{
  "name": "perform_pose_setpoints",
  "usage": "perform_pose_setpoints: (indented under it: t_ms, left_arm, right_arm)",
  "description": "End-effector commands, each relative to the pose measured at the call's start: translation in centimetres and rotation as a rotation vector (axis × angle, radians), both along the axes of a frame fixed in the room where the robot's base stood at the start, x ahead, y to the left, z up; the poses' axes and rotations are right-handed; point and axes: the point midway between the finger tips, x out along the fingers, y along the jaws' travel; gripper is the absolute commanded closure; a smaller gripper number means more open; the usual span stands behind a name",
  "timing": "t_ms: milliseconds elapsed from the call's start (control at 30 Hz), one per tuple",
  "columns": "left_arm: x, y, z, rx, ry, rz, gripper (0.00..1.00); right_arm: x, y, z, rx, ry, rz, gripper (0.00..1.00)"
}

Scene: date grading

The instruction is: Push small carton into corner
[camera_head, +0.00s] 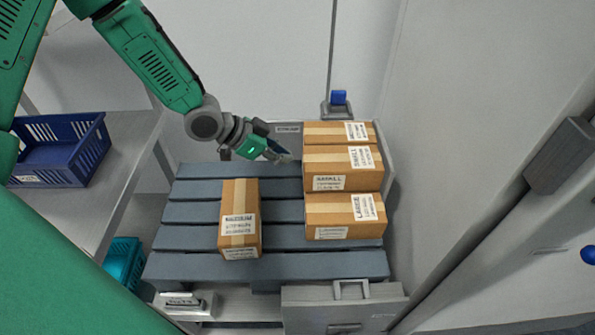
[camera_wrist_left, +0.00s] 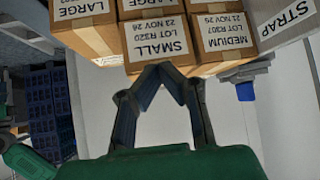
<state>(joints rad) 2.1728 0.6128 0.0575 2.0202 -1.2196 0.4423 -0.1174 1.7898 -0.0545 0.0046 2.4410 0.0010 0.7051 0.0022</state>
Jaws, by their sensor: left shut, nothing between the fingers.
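In the wrist view the small carton (camera_wrist_left: 136,57), brown with a white SMALL label, sits above my left gripper (camera_wrist_left: 160,68). My left gripper's fingers meet at their tips and hold nothing. The tips overlap the carton's lower edge in view; contact cannot be told. In the head view my left gripper (camera_head: 288,158) is at the left end of the carton group at the pallet's right. It is beside the middle carton (camera_head: 343,160), which seems to be the small one; its label is hard to read. My right gripper is not in view.
The grey slatted pallet (camera_head: 285,265) also carries a front right carton (camera_head: 320,212), a back carton (camera_head: 318,132) and a separate carton (camera_head: 238,195) at left. Bare slats lie between. A wall is close at right. A blue crate (camera_head: 88,150) stands on the left bench.

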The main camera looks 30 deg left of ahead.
Motion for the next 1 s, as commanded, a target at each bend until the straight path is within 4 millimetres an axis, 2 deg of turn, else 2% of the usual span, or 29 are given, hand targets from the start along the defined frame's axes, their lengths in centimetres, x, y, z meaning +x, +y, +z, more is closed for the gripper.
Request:
perform_pose_setpoints:
  t_ms: [100,200,500,700,867,1000]
  left_arm:
    - [1.2,-0.1,-0.2,0.152,0.104,0.046,1.00]
    - [1.0,0.0,0.3,0.274,0.220,0.100,1.00]
    - [-3.3,-1.7,3.5,0.474,0.557,0.230,1.00]
    - [-5.1,-2.7,4.5,0.498,0.657,0.258,1.00]
    - [-5.3,-2.7,3.3,0.499,0.667,0.260,1.00]
    - [-5.3,-2.8,0.6,0.500,0.668,0.259,1.00]
  right_arm:
    - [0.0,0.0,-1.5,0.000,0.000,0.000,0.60]
    - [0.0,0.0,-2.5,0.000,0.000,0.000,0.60]
    - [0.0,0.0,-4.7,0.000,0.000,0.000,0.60]
    - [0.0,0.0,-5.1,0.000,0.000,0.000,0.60]
    - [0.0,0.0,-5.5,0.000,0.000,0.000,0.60]
    - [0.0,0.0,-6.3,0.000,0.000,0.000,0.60]
